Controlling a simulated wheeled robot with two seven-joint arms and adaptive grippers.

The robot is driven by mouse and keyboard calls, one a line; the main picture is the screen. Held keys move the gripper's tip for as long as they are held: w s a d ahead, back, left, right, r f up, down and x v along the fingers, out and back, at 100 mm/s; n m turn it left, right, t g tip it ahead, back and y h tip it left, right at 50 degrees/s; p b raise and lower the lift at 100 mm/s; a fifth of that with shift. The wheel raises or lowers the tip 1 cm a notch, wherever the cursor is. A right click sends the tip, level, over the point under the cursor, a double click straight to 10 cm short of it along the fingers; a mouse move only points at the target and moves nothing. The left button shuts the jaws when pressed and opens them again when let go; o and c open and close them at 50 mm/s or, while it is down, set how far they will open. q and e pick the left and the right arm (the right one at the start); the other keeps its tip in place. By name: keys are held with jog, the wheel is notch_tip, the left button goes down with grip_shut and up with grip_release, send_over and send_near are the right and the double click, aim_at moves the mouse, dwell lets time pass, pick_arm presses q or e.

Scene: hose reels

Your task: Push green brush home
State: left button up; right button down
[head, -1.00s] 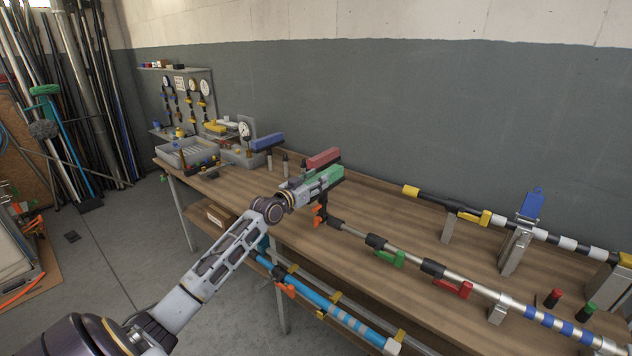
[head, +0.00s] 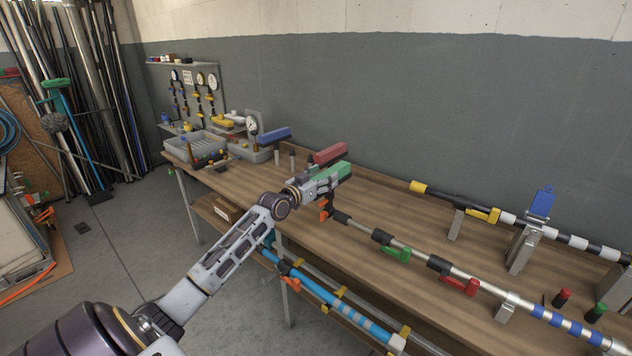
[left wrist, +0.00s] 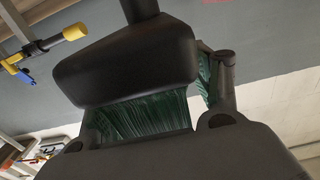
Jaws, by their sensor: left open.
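The green brush (head: 333,172) is near the middle of the head view, above the orange-levered end (head: 325,209) of a silver pole (head: 365,228) lying along the bench. My left gripper (head: 322,184) is open and right at the brush, covering part of it. In the left wrist view, the brush's green bristles (left wrist: 140,118) show close in front of my gripper, below a dark rounded block (left wrist: 130,60). I cannot tell whether the fingers touch the brush, or how far it sits on its mount. My right gripper is out of view.
A red brush (head: 330,152) stands just behind the green one, and a blue brush (head: 275,135) is farther back left. Grey trays (head: 195,147) are at the bench's far end. Another pole (head: 455,202) lies along the back. The wooden bench top between the poles is mostly clear.

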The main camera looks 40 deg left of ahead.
pick_arm(q)
jog(key=shift+s, duration=0.25)
jog(key=s, duration=1.1)
jog(key=shift+s+a, duration=0.2)
jog(key=shift+a, duration=0.25)
dwell(0.4)
jog(key=shift+r, duration=0.1)
dwell(1.1)
